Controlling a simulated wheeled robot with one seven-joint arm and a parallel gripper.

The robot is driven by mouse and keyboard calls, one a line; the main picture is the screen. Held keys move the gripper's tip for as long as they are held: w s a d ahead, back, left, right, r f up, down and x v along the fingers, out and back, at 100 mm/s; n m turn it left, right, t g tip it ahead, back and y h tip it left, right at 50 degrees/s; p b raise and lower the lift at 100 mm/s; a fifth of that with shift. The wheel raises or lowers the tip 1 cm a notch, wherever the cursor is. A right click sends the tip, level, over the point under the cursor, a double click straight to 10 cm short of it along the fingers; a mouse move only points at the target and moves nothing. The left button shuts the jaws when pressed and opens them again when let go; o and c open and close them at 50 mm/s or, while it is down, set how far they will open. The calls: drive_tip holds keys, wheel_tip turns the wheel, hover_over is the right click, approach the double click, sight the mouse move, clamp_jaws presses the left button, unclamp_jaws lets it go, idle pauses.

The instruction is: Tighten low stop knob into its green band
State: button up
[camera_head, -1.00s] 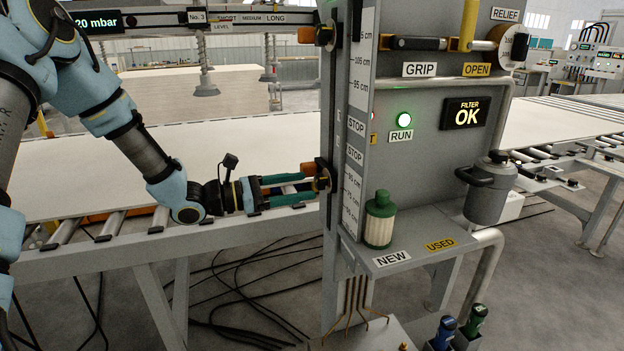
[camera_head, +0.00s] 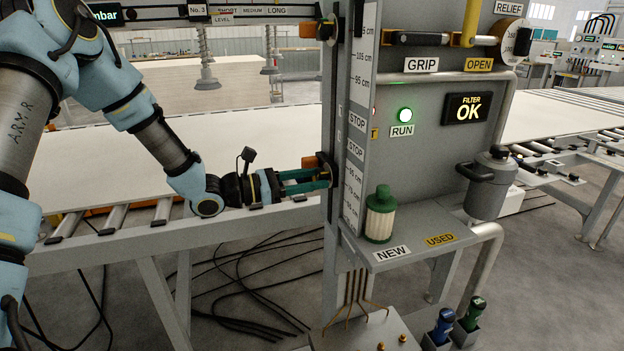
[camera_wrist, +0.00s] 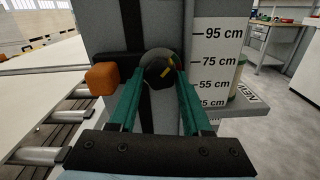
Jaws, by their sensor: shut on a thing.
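The low stop knob (camera_wrist: 158,72) is a dark round knob on the post, with a yellow mark on its face. A sliver of red shows at its upper right rim; I cannot make out the green band. My gripper (camera_wrist: 160,84) has its green fingers on either side of the knob, shut on it. In the head view my gripper (camera_head: 326,178) reaches the post from the left, and its fingers largely hide the knob. An orange block (camera_wrist: 102,79) sits just left of the knob; it also shows in the head view (camera_head: 310,162).
The grey post (camera_head: 344,270) carries a height scale (camera_head: 355,170) with two STOP labels. A green-capped filter (camera_head: 380,215) stands on the shelf to the right. The upper stop with its orange block (camera_head: 307,32) is above. A roller conveyor with a pale board (camera_head: 120,160) lies left.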

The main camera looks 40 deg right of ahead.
clamp_jaws()
drive_tip(key=m+b, duration=0.2)
drive_tip(key=b, duration=0.1)
idle(0.4)
drive_tip(key=o, duration=0.7)
unclamp_jaws()
drive_tip(key=shift+o, duration=0.2)
drive_tip(key=b+v, duration=0.3)
drive_tip(key=v, duration=0.8)
drive_tip(key=shift+d, duration=0.1)
